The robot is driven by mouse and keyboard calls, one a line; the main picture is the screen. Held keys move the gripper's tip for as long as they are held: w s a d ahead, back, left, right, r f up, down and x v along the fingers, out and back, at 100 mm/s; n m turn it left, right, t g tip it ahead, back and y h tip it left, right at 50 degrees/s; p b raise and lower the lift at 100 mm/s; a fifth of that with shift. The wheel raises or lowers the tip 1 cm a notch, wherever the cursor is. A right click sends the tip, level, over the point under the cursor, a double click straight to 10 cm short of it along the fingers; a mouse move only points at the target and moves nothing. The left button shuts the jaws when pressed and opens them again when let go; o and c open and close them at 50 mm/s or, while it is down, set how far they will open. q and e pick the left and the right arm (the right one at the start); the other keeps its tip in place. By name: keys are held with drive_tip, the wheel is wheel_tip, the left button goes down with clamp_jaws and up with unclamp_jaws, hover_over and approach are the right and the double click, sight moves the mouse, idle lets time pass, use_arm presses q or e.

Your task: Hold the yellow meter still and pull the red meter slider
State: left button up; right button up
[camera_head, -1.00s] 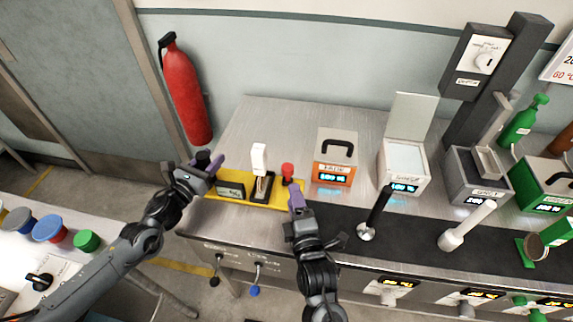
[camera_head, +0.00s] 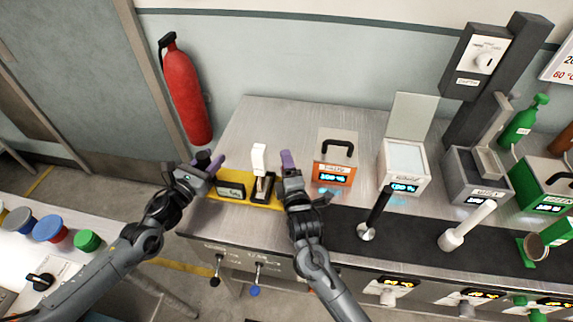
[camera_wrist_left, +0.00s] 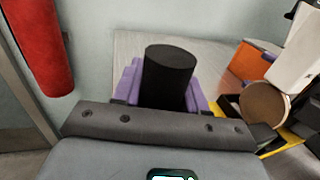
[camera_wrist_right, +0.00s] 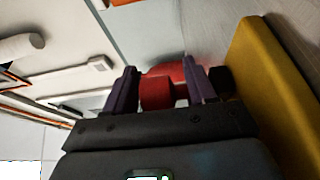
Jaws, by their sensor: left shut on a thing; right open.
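The yellow meter (camera_head: 241,177) lies along the bench's left edge, with a small dark display and a white upright part on it. My left gripper (camera_head: 207,164) is shut on the black handle (camera_wrist_left: 168,75) at the meter's left end. My right gripper (camera_head: 288,162) is at the meter's right end, fingers apart. In the right wrist view the red slider knob (camera_wrist_right: 157,92) shows between its purple fingers, with a gap visible on the right side. The yellow bar (camera_wrist_right: 262,100) is beside them. The head view hides the red knob behind my right gripper.
An orange-fronted device (camera_head: 334,173) with a black handle stands close to the right of my right gripper. A black rod (camera_head: 376,212) and a white open-lidded box (camera_head: 405,165) are further right. A fire extinguisher (camera_head: 183,90) hangs on the wall behind.

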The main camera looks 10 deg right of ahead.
drive_tip(key=shift+c, duration=0.4)
clamp_jaws()
drive_tip(key=s, duration=0.2)
drive_tip(key=s+a, duration=0.2)
drive_tip(key=s, duration=0.1)
drive_tip(key=shift+s+a, duration=0.2)
drive_tip(key=shift+s, duration=0.1)
drive_tip(key=shift+o, duration=0.4)
unclamp_jaws()
drive_tip(key=s, duration=1.2)
